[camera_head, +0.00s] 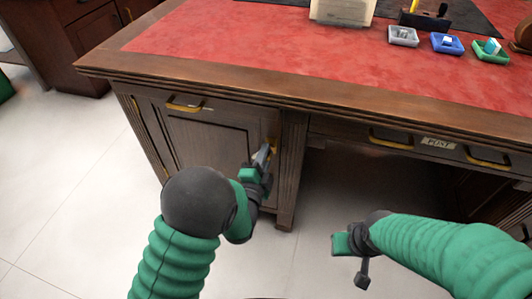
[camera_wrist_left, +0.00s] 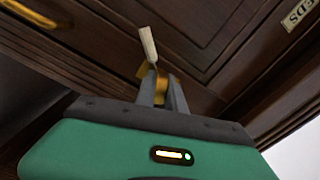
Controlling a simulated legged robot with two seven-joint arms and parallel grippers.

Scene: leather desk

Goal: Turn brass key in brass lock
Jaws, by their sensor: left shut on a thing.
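The brass lock (camera_head: 272,144) is on the right edge of the wooden cabinet door, below the desktop. My left gripper (camera_head: 262,157) reaches up to it and covers part of it. In the left wrist view my left gripper (camera_wrist_left: 162,92) is shut on the brass key (camera_wrist_left: 162,82). A pale, slim piece (camera_wrist_left: 148,44) sticks up just beyond the fingertips; I cannot tell what it is. How far the key sits in the lock is hidden by the fingers. My right gripper (camera_head: 362,262) hangs in front of the desk, away from the lock; its jaw opening is unclear.
The desk (camera_head: 330,98) has a red leather top. Brass handles show on the door's upper left (camera_head: 186,104) and on drawers at the right (camera_head: 390,142). Small grey (camera_head: 403,37), blue (camera_head: 447,44) and green (camera_head: 490,52) trays stand on top. The floor in front is clear.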

